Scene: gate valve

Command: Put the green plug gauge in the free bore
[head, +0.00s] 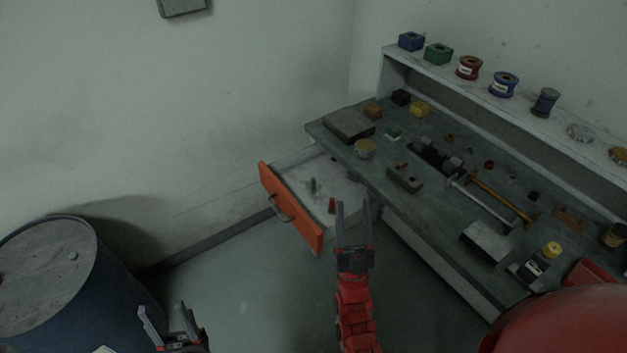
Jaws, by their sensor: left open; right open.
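A small green piece (313,185), apparently the green plug gauge, stands in the open drawer (297,179). A red piece (332,205) stands in the same drawer, nearer its right front. A grey block (404,179) with a small brownish piece on top sits near the bench's front edge; I cannot make out a free bore in it. My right gripper (353,204) is open and empty, beside the drawer's right end in the picture, apart from the green piece. My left gripper (167,318) is open and empty at the bottom left, far from the drawer.
The drawer's orange front (291,208) sticks out from the workbench (440,215). A blue drum (75,285) stands at lower left. The floor between drum and drawer is clear.

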